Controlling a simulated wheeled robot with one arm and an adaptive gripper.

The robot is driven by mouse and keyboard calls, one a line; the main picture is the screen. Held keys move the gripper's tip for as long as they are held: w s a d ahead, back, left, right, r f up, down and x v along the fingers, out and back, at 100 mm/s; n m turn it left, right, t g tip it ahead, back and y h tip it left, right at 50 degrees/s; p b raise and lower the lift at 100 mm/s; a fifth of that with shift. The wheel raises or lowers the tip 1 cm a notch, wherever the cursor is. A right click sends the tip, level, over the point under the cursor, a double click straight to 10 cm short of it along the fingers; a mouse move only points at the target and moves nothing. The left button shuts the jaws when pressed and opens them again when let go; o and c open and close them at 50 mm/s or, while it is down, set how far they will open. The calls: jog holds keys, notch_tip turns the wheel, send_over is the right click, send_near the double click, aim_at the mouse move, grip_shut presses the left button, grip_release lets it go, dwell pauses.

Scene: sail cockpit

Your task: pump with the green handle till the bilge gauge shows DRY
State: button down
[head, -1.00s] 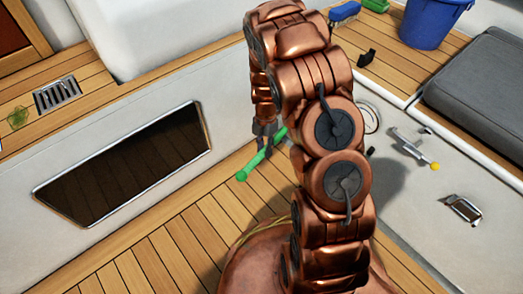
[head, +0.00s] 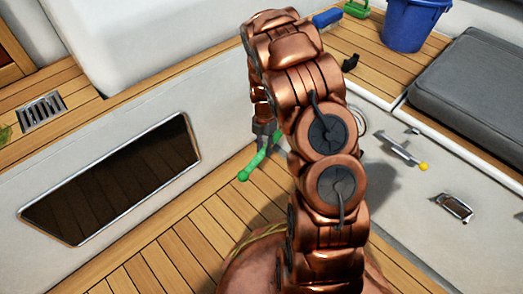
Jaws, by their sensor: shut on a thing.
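The green handle (head: 250,166) slants up and right from a rounded end, low in front of the white cockpit side. My gripper (head: 265,141) is shut on its upper part, just below the copper wrist. The handle's far end and its pivot are hidden behind my gripper and arm. A round, pale-rimmed fitting (head: 361,122) on the right wall is partly covered by my arm; I cannot tell whether it is the bilge gauge, and no reading shows.
A lever with a yellow knob (head: 423,166) and a recessed metal latch (head: 455,207) are on the right wall. The plank floor (head: 190,245) at left is clear.

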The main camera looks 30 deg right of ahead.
aim_at(278, 138)
jog(key=shift+w+d+r+b, duration=0.15)
jog(key=shift+w+d+b, duration=0.1)
jog(key=shift+d, duration=0.8)
jog(key=shift+w+d+r+b, duration=0.2)
jog(key=shift+d+b, duration=0.05)
jog(key=shift+d, duration=0.8)
jog(key=shift+w+d+r+b, duration=0.15)
jog(key=shift+w+d+b, duration=0.1)
jog(key=shift+d, duration=0.8)
jog(key=shift+w+d+r+p, duration=0.2)
jog(key=shift+d+r+p, duration=0.1)
jog(key=shift+d+p, duration=0.35)
jog(key=shift+w+d+p, duration=0.15)
jog(key=shift+d+p, duration=0.3)
jog(key=shift+d, duration=0.75)
jog(key=shift+r, duration=0.1)
